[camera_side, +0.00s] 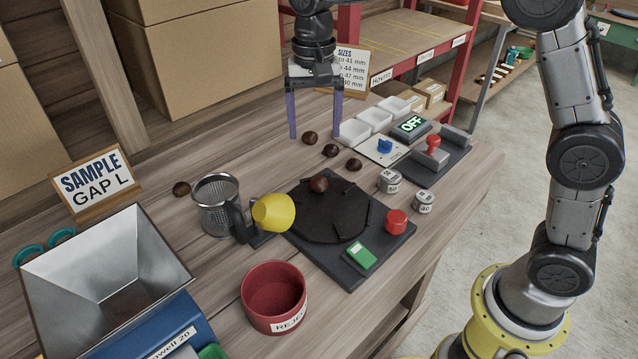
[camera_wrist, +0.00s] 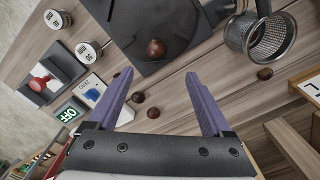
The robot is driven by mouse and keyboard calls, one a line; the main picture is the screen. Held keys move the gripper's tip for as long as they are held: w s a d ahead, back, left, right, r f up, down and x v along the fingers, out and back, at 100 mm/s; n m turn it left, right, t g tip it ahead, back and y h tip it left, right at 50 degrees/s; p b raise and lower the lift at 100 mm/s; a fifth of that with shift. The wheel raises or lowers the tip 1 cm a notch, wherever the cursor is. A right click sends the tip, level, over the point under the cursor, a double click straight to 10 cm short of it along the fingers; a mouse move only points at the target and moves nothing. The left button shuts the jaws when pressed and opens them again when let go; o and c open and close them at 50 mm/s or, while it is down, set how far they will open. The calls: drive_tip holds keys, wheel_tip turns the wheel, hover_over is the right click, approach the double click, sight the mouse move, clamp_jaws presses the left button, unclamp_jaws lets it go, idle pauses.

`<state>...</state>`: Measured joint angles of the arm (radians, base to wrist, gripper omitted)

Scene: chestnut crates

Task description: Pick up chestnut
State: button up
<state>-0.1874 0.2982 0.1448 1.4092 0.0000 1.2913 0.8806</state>
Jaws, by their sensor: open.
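A brown chestnut (camera_side: 319,183) sits on the black round plate (camera_side: 325,225); it also shows in the wrist view (camera_wrist: 156,49). Three more chestnuts lie loose on the bench behind the plate: one (camera_side: 310,138), a second (camera_side: 331,150) and a third (camera_side: 354,164). Another chestnut (camera_side: 181,189) lies to the left by the mesh cup; the wrist view shows it too (camera_wrist: 265,73). My gripper (camera_side: 314,137) is open and empty, with its purple fingers pointing down above the back of the bench. In the wrist view its fingertips (camera_wrist: 159,74) are wide apart, and loose chestnuts (camera_wrist: 138,97) show between the fingers.
A red bowl (camera_side: 248,309) and a metal hopper (camera_side: 60,290) are in front. White trays (camera_side: 355,132), an OFF display (camera_side: 411,126) and small labelled weights (camera_side: 390,181) are to the right.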

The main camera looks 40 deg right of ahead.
hover_over(318, 179)
drive_tip(key=f, duration=0.7)
drive_tip(key=shift+a+f, duration=0.3)
drive_tip(key=shift+f, duration=0.05)
drive_tip(key=shift+d+f, duration=0.2)
drive_tip(key=shift+f, duration=1.2)
drive_tip(key=shift+d+f, duration=0.15)
drive_tip(key=shift+f, duration=1.25)
clamp_jaws()
